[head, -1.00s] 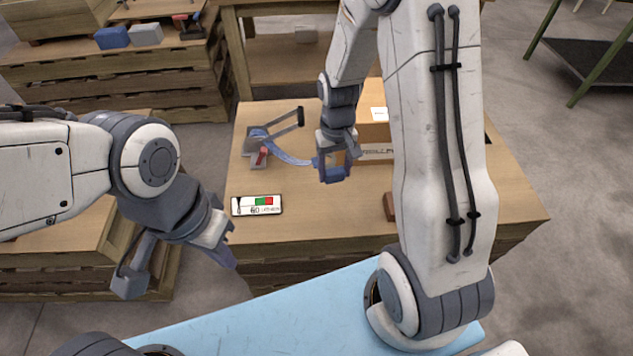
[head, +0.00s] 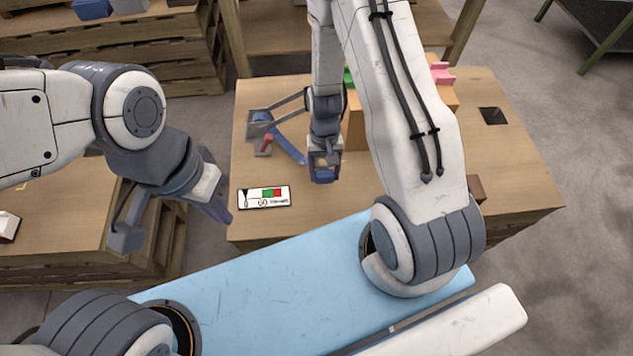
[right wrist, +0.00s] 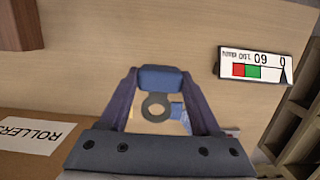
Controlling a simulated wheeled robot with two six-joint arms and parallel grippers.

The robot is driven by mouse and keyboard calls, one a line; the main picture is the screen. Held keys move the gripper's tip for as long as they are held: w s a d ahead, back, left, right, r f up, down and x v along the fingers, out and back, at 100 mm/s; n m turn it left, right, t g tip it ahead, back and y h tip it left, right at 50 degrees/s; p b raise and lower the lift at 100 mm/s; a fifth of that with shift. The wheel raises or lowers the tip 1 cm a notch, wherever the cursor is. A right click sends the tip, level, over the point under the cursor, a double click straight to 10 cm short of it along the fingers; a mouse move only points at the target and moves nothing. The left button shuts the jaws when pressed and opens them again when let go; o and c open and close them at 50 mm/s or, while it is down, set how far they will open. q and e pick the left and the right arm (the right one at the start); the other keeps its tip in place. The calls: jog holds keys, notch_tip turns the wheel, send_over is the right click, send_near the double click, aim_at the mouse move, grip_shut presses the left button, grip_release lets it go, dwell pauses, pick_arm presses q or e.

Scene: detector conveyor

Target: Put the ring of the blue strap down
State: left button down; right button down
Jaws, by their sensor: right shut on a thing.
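The blue strap (head: 286,146) runs from a grey ratchet-like holder with a red lever, at the table's left side, to my right gripper (head: 324,170). In the right wrist view, a grey ring (right wrist: 157,107) with a round hole lies between the fingers, with a blue block (right wrist: 160,78) at their tips. The gripper is shut on the ring's end, over the middle of the wooden table (head: 340,212). I cannot tell whether the ring touches the table. My left gripper (head: 172,222) is open and empty, left of the table's front corner.
A white gauge card (head: 264,196) with green and red marks lies at the table's front left. A cardboard box (head: 357,130) stands behind my right arm, and a brown block (head: 476,187) lies right. A dark square opening (head: 493,116) is at the back right.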

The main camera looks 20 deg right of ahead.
jog(key=shift+w+a+f, duration=0.1)
jog(key=shift+a+f, duration=0.2)
jog(key=shift+a, duration=0.2)
jog(key=shift+a+f, duration=0.25)
jog(key=shift+a, duration=0.2)
jog(key=shift+f, duration=0.25)
jog(key=shift+f+b, duration=0.55)
jog(key=shift+f, duration=1.2)
jog(key=shift+f, duration=0.1)
jog(key=shift+c, duration=0.5)
grip_release()
